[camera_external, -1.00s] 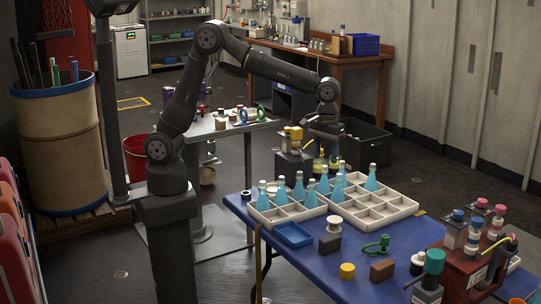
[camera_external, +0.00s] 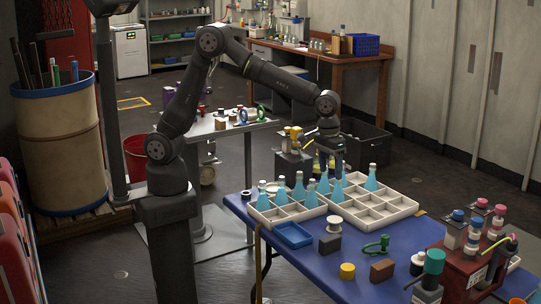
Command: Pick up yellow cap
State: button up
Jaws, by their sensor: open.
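A small yellow cap (camera_external: 347,271), a short round cylinder, sits on the blue table (camera_external: 240,210) near its front left edge. It is left of a brown block (camera_external: 382,270) and in front of a dark grey block. My gripper (camera_external: 331,168) points down over the back of the flask trays, well behind the yellow cap and apart from it. It is open; its fingertips are small and dark in this view, and I cannot tell whether they touch the flasks beside them.
White divided trays (camera_external: 385,216) hold several blue flasks (camera_external: 282,191). A blue tray (camera_external: 293,234), a white spool (camera_external: 334,224) and a green clamp-like piece (camera_external: 376,246) lie around the cap. A red rack with bottles (camera_external: 469,268) stands at the right.

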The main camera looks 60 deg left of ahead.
jog(key=s+d+f+m+t+h, duration=0.1)
jog(key=s+d+f+m+h, duration=0.1)
jog(key=s+d+f+m, duration=0.35)
jog(key=s+d+f+m+h, duration=0.1)
jog(key=s+d+f+m, duration=0.2)
jog(key=d+m, duration=0.45)
send_over(348, 267)
jog(key=a, duration=0.2)
jog(key=f, duration=1.1)
jog(key=shift+s+d+f, duration=0.1)
jog(key=shift+s+d, duration=0.05)
jog(key=shift+s, duration=0.15)
jog(key=shift+x, duration=2.7)
jog(key=shift+s, duration=0.1)
jog(key=c, duration=1)
jog(key=shift+c, duration=0.2)
